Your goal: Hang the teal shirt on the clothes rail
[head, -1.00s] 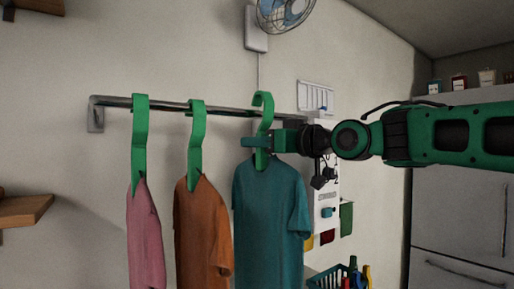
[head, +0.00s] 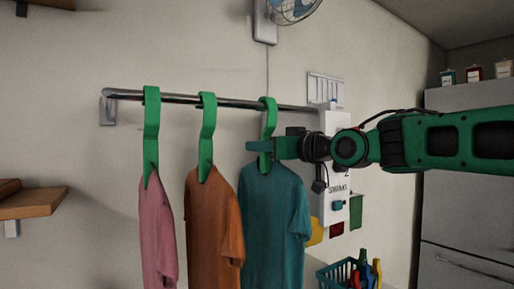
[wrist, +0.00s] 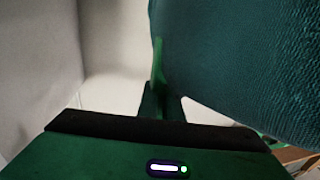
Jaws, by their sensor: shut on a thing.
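The teal shirt (head: 272,212) hangs from a green hanger (head: 268,124) in the head view. My gripper (head: 262,147) is shut on the neck of this hanger, just above the shirt. The hanger's hook is at the clothes rail (head: 236,102), with its top slightly above the bar. I cannot tell whether the hook rests on the rail. In the wrist view the teal shirt (wrist: 240,60) fills the upper right, and a narrow part of the green hanger (wrist: 158,65) shows beside it.
A pink shirt (head: 157,230) and an orange shirt (head: 212,225) hang on green hangers further left on the rail. A white wall unit (head: 334,190) is behind my gripper. A teal basket (head: 333,277) with bottles stands below right. A wooden shelf (head: 35,203) is at left.

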